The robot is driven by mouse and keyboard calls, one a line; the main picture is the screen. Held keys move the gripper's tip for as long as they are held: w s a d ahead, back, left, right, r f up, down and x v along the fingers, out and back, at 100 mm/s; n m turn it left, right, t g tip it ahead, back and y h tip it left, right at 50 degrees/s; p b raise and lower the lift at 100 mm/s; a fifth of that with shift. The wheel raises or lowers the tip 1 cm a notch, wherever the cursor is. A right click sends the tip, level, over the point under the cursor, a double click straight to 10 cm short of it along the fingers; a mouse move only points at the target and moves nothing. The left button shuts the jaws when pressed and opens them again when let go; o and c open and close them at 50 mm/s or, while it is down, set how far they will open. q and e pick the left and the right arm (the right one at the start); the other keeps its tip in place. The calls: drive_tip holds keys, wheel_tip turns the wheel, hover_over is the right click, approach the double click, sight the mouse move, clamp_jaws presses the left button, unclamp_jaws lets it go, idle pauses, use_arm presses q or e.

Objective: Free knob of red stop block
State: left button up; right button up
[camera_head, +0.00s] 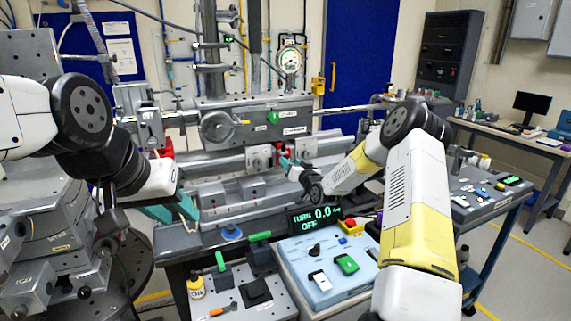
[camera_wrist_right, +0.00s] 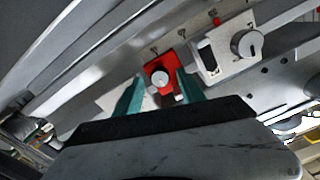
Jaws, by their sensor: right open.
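The red stop block (camera_head: 279,150) sits on the rail of the lathe-like machine, partly hidden by my right gripper. In the right wrist view the red stop block (camera_wrist_right: 169,66) carries a round silver knob (camera_wrist_right: 160,78) on its face. My right gripper (camera_wrist_right: 160,84) is open, with its teal fingers on either side of the knob in that view. I cannot tell whether they touch it. My right gripper (camera_head: 286,164) is at the rail in the head view. My left gripper (camera_head: 172,209) is low at the left, its teal fingers apart and nothing seen between them.
A pale block with a larger silver knob (camera_wrist_right: 246,43) stands beside the red block. A control panel (camera_head: 331,268) with a green switch and a display (camera_head: 315,217) stand in front of the machine.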

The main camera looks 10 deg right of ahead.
drive_tip(key=shift+c, duration=0.5)
clamp_jaws()
drive_tip(key=shift+a+n, duration=0.1)
drive_tip(key=shift+n, duration=0.3)
drive_tip(key=shift+a+f+n, duration=0.1)
drive_tip(key=shift+n, duration=4.2)
drive_tip(key=shift+a+f+n, duration=0.1)
drive_tip(key=shift+n, duration=4.2)
